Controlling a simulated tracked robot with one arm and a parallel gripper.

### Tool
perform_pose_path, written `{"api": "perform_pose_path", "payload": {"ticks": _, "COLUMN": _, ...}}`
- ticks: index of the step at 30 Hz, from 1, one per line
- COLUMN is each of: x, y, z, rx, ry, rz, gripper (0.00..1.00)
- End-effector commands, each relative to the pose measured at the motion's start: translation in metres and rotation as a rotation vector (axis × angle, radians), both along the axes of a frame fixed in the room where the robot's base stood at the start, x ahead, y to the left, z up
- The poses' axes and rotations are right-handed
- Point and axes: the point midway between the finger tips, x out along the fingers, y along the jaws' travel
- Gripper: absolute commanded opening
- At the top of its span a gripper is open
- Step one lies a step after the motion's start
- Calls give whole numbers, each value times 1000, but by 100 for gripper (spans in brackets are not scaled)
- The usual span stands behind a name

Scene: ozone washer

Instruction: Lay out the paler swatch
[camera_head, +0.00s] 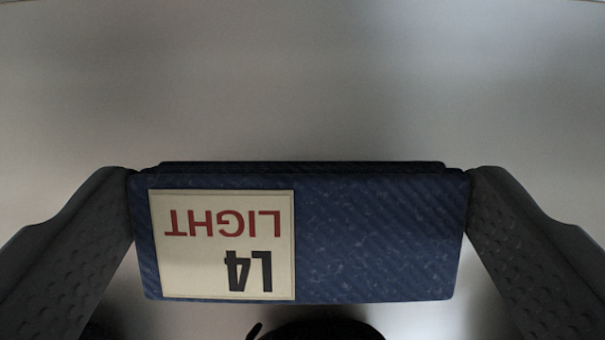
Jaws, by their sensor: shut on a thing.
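A dark blue fabric swatch (380,237) is held between the two fingers of my gripper (300,235). One finger presses on its left end and the other on its right end. The swatch has a cream label (222,245) on its left half. The label reads "LIGHT" in red and "L4" in black, upside down in this view. A darker edge or layer shows along the swatch's far side. No second swatch is in view, so I cannot compare shades.
A plain pale grey surface (300,80) fills the background and is clear beyond the swatch. A dark rounded shape (320,331) shows at the bottom edge; I cannot tell what it is.

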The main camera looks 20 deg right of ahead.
Motion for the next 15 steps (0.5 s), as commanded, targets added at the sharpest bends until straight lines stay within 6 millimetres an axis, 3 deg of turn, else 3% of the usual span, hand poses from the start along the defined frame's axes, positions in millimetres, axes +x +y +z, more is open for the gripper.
{"api": "perform_pose_path", "payload": {"ticks": 15, "x": 9, "y": -2, "z": 2, "rx": 74, "ry": 201, "rz": 0, "gripper": 67}}
